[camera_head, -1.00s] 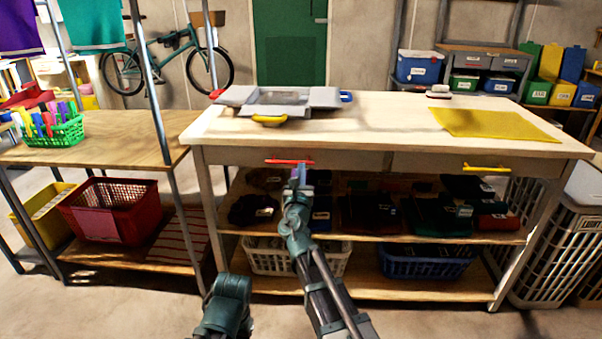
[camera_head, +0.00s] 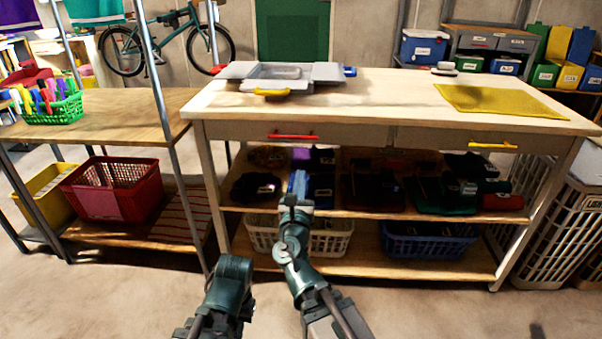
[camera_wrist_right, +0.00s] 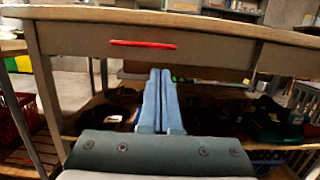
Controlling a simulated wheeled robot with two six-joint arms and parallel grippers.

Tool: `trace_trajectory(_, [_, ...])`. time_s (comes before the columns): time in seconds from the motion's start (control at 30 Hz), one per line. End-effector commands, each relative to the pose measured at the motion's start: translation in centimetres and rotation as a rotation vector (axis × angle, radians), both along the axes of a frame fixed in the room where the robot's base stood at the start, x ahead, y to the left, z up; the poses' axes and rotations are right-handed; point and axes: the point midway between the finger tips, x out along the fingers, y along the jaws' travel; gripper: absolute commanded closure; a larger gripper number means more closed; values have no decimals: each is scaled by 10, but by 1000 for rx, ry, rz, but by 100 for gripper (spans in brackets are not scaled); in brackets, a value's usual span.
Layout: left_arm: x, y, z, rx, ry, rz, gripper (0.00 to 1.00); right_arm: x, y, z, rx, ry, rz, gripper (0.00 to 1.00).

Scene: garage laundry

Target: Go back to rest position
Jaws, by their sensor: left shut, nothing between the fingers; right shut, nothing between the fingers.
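My right gripper (camera_head: 298,184) is in front of the workbench's lower shelves, below the red drawer handle (camera_head: 293,137). In the right wrist view its two blue fingers (camera_wrist_right: 161,100) are together with nothing between them. The fingers point toward the drawer front, with the red handle above and to the left. A rounded teal link of my arm (camera_head: 233,282) shows at the bottom, left of the right gripper. No fingers of my left gripper can be seen.
The workbench (camera_head: 390,98) stands ahead, with a grey tray-like item and a yellow mat (camera_head: 495,101) on top. Its shelves hold dark folded cloths and baskets. A wooden side table (camera_head: 110,118) is at left. A white hamper (camera_head: 550,225) is at right. The near floor is clear.

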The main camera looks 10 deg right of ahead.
Motion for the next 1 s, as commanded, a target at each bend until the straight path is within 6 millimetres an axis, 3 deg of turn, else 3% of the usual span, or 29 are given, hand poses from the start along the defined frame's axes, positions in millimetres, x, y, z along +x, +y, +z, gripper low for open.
trace_trajectory(0.23, [0, 0, 0, 0, 0, 0, 100, -3, -2, -2, 49, -5, -10, 100])
trace_trajectory(0.37, [0, 0, 3, 0, 0, 0, 100, -10, -20, -14, 312, -30, -75, 100])
trace_trajectory(0.5, [0, 0, 7, 1, 0, 1, 100, -28, -46, -53, 779, -67, -232, 100])
trace_trajectory(0.67, [0, 0, 11, 1, 0, 2, 100, -63, -51, -118, 1288, -91, -493, 100])
trace_trajectory(0.8, [0, 0, 14, 2, 0, 2, 100, -104, -29, -175, 1652, -93, -788, 100])
trace_trajectory(1.0, [0, 1, 18, 2, 0, 3, 100, -162, 19, -223, 1942, -73, -1201, 100])
